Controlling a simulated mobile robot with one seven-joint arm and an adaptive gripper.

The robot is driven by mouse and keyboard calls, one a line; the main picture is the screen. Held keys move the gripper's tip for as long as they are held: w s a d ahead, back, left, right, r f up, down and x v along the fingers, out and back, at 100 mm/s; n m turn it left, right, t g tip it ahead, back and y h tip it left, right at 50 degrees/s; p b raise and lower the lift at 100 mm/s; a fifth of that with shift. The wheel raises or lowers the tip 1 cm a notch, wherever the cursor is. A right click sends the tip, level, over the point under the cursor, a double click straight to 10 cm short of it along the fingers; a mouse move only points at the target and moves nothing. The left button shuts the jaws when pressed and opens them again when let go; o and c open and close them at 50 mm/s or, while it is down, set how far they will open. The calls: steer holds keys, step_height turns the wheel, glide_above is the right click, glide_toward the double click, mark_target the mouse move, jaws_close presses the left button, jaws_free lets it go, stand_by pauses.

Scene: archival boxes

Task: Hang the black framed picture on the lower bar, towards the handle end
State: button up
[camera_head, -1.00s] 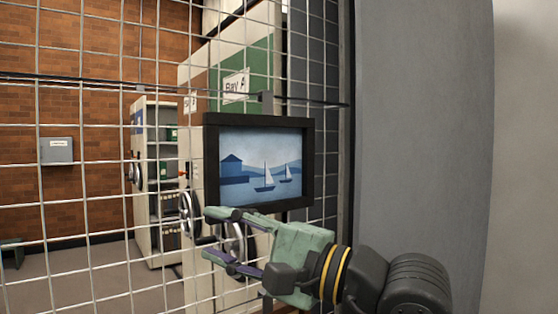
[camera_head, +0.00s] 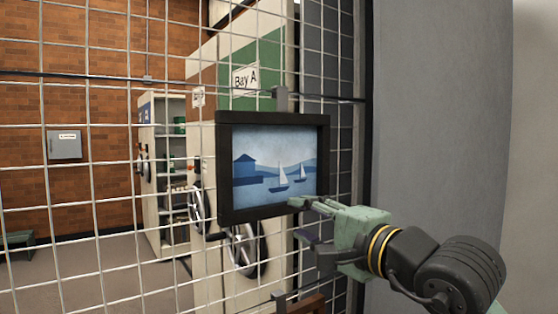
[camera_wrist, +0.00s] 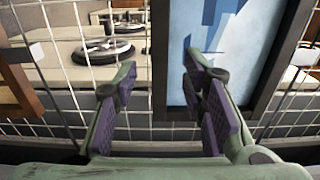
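The black framed picture (camera_head: 323,165) of sailboats hangs upright against the wire mesh, below a grey hook (camera_head: 281,98) on a dark horizontal bar (camera_head: 100,80). My gripper (camera_head: 298,219) is open at its lower right corner. In the head view, one finger overlaps the corner and the other is lower. In the wrist view, the frame's black edge (camera_wrist: 160,60) shows between my spread gripper fingers (camera_wrist: 160,98); the right finger overlaps the painted face. I cannot tell whether either finger touches the frame. I cannot make out a lower bar for certain.
A brown wooden frame (camera_head: 308,306) with a hook above it shows partly at the bottom of the head view. Behind the mesh stand shelving units with handwheels (camera_head: 243,250). A grey panel (camera_head: 420,120) closes off the right side, close to my arm.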

mark_target(283, 211)
steer(key=shift+p+x, duration=0.75)
steer(key=shift+x, duration=2.1)
steer(key=shift+c, duration=0.5)
